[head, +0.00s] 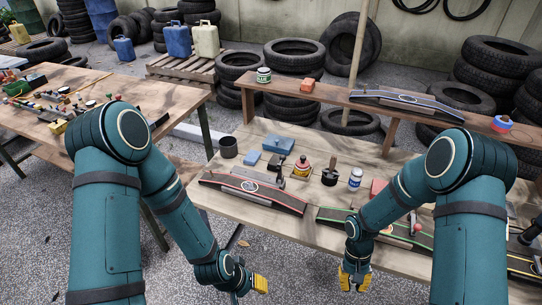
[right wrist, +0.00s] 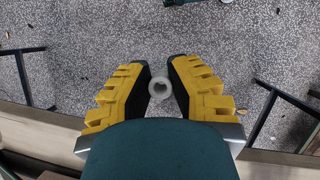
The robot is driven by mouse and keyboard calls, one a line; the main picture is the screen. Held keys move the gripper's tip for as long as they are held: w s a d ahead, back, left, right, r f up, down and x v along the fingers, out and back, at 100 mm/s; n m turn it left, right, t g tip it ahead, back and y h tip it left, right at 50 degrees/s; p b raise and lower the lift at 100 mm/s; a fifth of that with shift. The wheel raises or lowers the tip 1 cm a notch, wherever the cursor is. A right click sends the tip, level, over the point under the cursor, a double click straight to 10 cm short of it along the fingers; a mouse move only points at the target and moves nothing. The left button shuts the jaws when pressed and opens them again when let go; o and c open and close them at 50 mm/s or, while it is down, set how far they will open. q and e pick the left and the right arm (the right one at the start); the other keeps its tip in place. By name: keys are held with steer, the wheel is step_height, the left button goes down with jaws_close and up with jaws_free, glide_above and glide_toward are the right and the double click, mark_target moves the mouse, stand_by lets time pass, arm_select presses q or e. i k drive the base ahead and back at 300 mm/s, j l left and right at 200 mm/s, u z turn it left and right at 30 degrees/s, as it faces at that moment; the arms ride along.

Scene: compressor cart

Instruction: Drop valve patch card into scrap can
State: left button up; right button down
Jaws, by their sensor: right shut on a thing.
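My right gripper (head: 354,282) hangs low in front of the workbench's near edge. In the right wrist view its yellow fingers (right wrist: 160,85) are shut on a small pale ring-shaped piece (right wrist: 159,88), seen with a dark hole in its middle. I cannot tell from its shape whether this is the valve patch card. A dark grey open can (head: 228,147), which looks like the scrap can, stands upright at the bench's far left, well away from the right gripper. My left gripper (head: 259,284) is below the bench's front edge; its finger gap is unclear.
The workbench (head: 270,215) holds a black-and-red strip rack (head: 253,192), a blue box (head: 278,144), a red-and-yellow bottle (head: 302,168), a brush pot (head: 331,175) and a white-blue jar (head: 355,179). A raised shelf (head: 330,97) runs behind. Speckled floor is clear below the grippers.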

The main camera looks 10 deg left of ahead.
mark_target(228, 155)
steer(key=j+u, duration=0.3)
steer(key=u, duration=0.15)
steer(key=i+j+u, duration=0.15)
steer(key=j+u, duration=0.15)
steer(key=u, duration=0.2)
steer(key=i+j+u, duration=0.15)
steer(key=u, duration=0.3)
steer(key=i+j+u, duration=0.45)
steer(key=i+u, duration=0.2)
steer(key=i, duration=0.2)
steer(key=i+z, duration=0.2)
steer(key=z, duration=0.15)
steer(key=i+z, duration=0.2)
steer(key=z, duration=0.2)
steer(key=i+j+z, duration=0.15)
steer(key=z, duration=0.2)
